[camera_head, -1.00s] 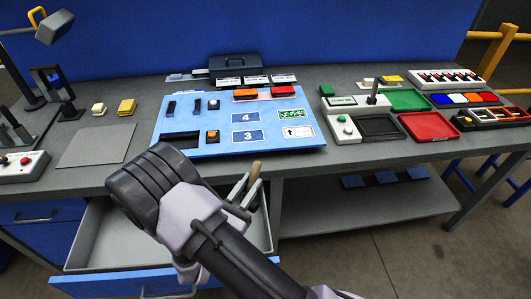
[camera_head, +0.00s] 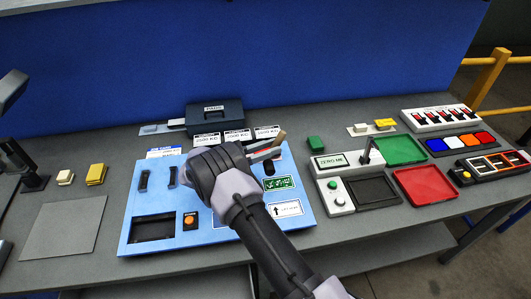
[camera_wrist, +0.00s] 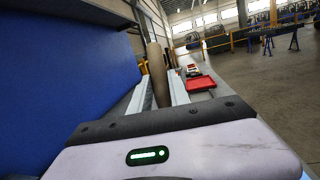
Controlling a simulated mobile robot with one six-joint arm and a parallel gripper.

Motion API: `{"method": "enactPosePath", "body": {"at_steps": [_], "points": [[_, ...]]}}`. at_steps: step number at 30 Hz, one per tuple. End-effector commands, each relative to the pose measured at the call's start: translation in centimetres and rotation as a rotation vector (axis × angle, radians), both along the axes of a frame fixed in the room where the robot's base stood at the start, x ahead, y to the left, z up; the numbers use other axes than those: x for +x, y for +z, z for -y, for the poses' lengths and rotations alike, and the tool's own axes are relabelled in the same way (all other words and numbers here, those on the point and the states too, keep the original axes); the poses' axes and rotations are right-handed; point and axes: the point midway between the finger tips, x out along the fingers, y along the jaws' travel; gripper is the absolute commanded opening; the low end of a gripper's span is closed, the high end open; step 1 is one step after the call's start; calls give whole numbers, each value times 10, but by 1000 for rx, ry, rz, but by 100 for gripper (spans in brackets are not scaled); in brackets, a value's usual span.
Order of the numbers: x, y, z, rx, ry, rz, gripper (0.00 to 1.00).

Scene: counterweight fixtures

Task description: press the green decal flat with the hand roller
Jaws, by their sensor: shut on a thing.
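My gripper (camera_head: 268,149) is over the right half of the blue panel, shut on the hand roller. The roller's tan wooden handle (camera_head: 281,137) sticks up between the fingers; in the wrist view the handle (camera_wrist: 156,74) stands between the two pale fingers. A dark part (camera_head: 269,168), seemingly the roller's head, shows below the fingers. The green decal (camera_head: 280,183) with white marks lies on the panel just below and in front of that dark part. I cannot tell whether they touch, or whether the decal is flat.
The blue panel (camera_head: 140,213) also bears a white arrow label (camera_head: 287,208) and an orange button (camera_head: 190,220); my arm hides its middle. A dark box (camera_head: 215,118) stands behind. The zero-marked fixture (camera_head: 336,186), green tray (camera_head: 399,150) and red tray (camera_head: 424,184) are to the right.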

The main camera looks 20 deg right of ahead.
Motion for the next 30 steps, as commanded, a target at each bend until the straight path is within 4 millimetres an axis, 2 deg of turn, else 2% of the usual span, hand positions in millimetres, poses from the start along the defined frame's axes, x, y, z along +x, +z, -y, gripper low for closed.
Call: {"method": "enactPosePath", "body": {"at_steps": [5,16,30], "points": [[0,-10,0,0,0,0,0],[0,-57,0,0,1,2,0],[0,-59,0,0,1,2,0]]}}
